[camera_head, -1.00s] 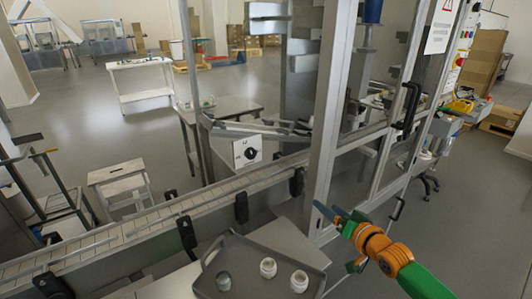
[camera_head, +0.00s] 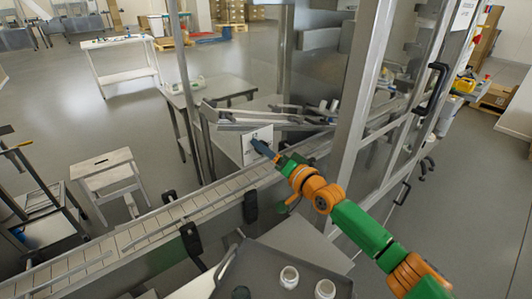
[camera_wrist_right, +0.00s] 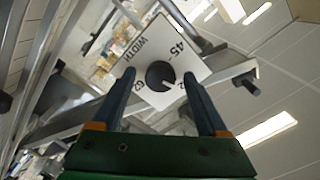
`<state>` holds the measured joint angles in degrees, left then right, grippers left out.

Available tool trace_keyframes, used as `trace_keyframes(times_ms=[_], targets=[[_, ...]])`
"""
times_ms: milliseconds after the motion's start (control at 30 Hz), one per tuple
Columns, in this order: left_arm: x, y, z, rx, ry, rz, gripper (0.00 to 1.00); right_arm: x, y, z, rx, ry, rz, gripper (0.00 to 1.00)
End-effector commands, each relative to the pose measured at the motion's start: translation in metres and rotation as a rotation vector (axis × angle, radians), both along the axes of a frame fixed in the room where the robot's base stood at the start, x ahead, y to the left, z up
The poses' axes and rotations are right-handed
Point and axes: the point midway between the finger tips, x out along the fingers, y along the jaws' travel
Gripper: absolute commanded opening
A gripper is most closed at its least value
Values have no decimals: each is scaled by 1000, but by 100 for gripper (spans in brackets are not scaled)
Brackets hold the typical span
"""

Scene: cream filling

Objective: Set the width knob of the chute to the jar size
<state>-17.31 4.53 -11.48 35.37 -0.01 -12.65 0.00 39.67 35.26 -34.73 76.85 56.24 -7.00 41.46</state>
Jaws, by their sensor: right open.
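The width knob (camera_wrist_right: 160,75) is a round black dial on a white plate (camera_wrist_right: 182,52) printed "WIDTH" and "45"; other marks are partly hidden by my fingers. In the head view the plate (camera_head: 248,149) shows beside the chute (camera_head: 275,121), and my gripper covers the knob. My right gripper (camera_head: 262,148) is in front of the plate. In the right wrist view its two fingers (camera_wrist_right: 160,88) are open, one on each side of the knob, with gaps to it. White jars (camera_head: 289,277) stand on a dark tray (camera_head: 262,265). My left gripper is not in view.
A conveyor (camera_head: 150,222) runs along the front of the machine. A metal frame post (camera_head: 362,100) stands right of the plate, close to my right arm. A white stool (camera_head: 105,172) stands on the floor at left.

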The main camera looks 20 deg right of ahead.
Motion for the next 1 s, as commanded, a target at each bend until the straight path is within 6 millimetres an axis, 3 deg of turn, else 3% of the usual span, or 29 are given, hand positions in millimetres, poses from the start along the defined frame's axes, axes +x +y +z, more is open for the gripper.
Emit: trace_keyframes(times_ms=[200,267,500,1000], targets=[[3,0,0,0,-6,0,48,1,0,0,-1,0,-1,76],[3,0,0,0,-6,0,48,0,0,0,-1,0,-1,63],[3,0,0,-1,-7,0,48,0,0,0,-1,0,-1,0],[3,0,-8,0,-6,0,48,0,0,-1,-139,-51,0,0]])
